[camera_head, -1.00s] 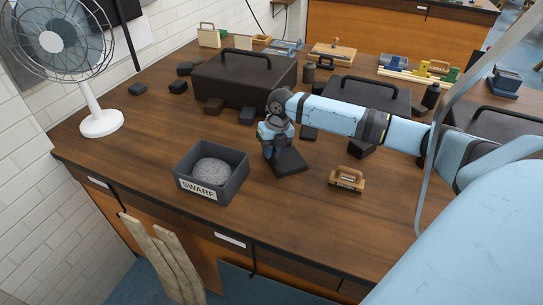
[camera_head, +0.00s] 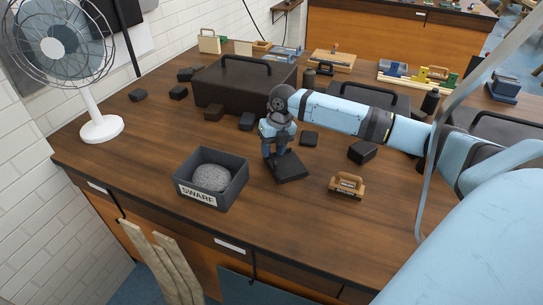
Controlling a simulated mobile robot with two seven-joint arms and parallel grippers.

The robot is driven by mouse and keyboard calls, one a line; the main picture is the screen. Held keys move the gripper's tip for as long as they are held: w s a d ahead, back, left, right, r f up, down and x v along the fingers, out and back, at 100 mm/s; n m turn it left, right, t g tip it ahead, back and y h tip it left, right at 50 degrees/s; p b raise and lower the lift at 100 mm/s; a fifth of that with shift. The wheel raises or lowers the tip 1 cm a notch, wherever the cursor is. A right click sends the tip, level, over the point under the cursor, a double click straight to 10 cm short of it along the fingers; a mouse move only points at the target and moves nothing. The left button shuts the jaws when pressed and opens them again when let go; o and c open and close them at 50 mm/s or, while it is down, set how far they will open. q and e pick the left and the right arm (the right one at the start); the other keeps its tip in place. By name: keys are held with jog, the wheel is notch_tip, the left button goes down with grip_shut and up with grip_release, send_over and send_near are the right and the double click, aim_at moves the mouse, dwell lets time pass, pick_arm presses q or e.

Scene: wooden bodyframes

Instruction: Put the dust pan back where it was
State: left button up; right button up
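The dust pan (camera_head: 290,168) is a flat dark piece lying on the wooden bench top, right of the grey swarf bin (camera_head: 232,186). My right gripper (camera_head: 273,154) points down just above its back left edge. Its two fingers look spread apart, and the pan appears to rest on the bench under them. The fingertips partly cover the pan's back end, so whether they still touch it is hard to see. My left gripper is out of view.
A wooden-handled brush (camera_head: 347,186) lies right of the pan. The bin holds a grey heap (camera_head: 211,177). A large dark toolbox (camera_head: 240,85), small dark blocks (camera_head: 362,152) and a fan (camera_head: 102,128) stand around. The front strip of the bench (camera_head: 290,225) is clear.

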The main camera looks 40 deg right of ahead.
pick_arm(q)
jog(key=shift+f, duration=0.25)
pick_arm(e)
notch_tip(320, 180, up, 9)
jog(key=d, duration=0.1)
jog(key=shift+s+d, duration=0.25)
jog(key=shift+d, duration=0.05)
jog(key=shift+r, duration=0.1)
